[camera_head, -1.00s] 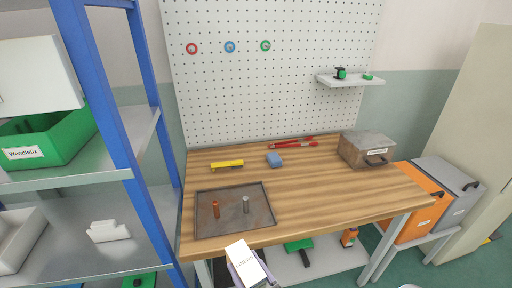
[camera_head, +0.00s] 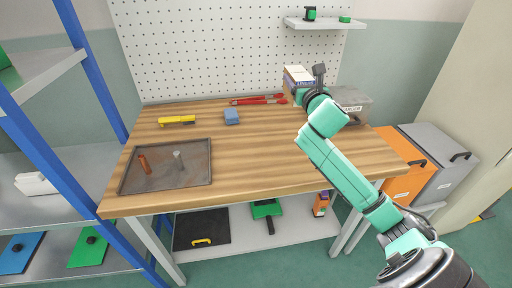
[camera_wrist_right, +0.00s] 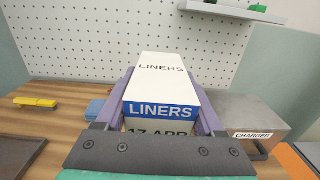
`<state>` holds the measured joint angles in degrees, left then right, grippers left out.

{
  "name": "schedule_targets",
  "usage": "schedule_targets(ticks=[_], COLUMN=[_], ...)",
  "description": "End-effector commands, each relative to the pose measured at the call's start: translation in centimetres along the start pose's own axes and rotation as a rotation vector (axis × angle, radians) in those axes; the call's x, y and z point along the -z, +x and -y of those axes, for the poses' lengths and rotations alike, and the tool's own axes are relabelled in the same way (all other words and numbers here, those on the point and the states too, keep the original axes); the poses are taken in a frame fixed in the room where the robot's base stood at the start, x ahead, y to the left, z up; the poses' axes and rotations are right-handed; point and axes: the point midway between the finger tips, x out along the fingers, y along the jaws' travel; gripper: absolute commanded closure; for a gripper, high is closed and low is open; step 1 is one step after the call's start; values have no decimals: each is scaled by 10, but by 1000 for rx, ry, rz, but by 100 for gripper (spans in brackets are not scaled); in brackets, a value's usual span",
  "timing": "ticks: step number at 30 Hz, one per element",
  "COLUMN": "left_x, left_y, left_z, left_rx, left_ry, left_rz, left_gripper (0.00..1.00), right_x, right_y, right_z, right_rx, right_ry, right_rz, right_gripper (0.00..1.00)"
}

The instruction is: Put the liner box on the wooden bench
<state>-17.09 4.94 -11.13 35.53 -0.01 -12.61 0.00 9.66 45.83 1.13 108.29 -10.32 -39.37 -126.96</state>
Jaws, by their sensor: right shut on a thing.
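The liner box (camera_wrist_right: 161,86) is white with a blue band reading "LINERS". In the right wrist view it sits between the two purple fingers of my right gripper (camera_wrist_right: 163,95), which is shut on it. In the head view the box (camera_head: 298,76) shows over the back right of the wooden bench (camera_head: 250,165), partly hidden by my right gripper (camera_head: 303,84). It is in front of the pegboard, beside the charger case. I cannot tell whether its underside touches the bench top. My left gripper is not in view.
The grey charger case (camera_head: 353,103) stands on the bench right of the box. A blue block (camera_head: 232,117), yellow tool (camera_head: 177,121), red tool (camera_head: 258,100) and dark tray (camera_head: 200,150) also lie there. A small shelf (camera_head: 323,23) is above. The bench's front middle is clear.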

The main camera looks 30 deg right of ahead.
Motion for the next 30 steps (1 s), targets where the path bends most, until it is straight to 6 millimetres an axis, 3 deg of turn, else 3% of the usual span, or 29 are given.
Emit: schedule_targets(ticks=[2, 5, 15, 18, 25, 30], left_x=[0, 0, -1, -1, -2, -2], left_y=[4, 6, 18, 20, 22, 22], left_z=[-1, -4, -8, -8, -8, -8], left_rx=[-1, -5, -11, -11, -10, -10], left_ry=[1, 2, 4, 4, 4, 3], left_rz=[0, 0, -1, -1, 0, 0], left_gripper=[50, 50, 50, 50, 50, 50], right_x=[-4, 14, 126, 147, 187, 193], right_y=[2, 2, 1, 1, 0, 0], right_z=[2, 2, 2, 2, 2, 2], right_rx=[-11, -16, -13, -14, -14, -15], right_ry=[1, 6, 8, 4, 3, -1], right_rz=[0, -8, -8, -6, -6, -3], right_gripper=[100, 100, 100, 100, 100, 100])
